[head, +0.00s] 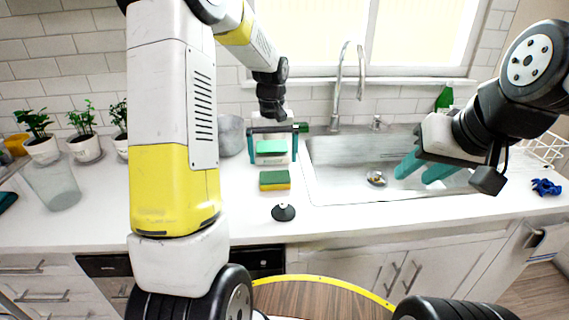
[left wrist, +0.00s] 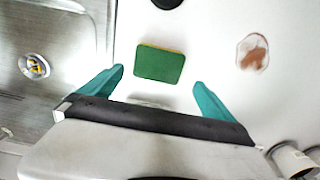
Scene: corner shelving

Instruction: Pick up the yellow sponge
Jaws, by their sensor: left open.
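The yellow sponge (head: 275,181) lies flat on the white counter left of the sink, with a green top and a yellow side. In the left wrist view the sponge (left wrist: 160,63) shows just beyond the fingertips, in line with the gap. My left gripper (head: 273,158) is open and empty, its teal fingers pointing down behind the sponge and apart from it. The left wrist view shows both fingers of this gripper (left wrist: 158,78) spread wide. My right gripper (head: 424,166) is open over the sink, with nothing seen between its fingers.
A black round object (head: 284,212) stands in front of the sponge. A green and white item (head: 271,148) shows between my left fingers in the head view. The sink (head: 330,190) and its faucet (head: 347,85) are to the right. Potted plants (head: 85,145) stand far left.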

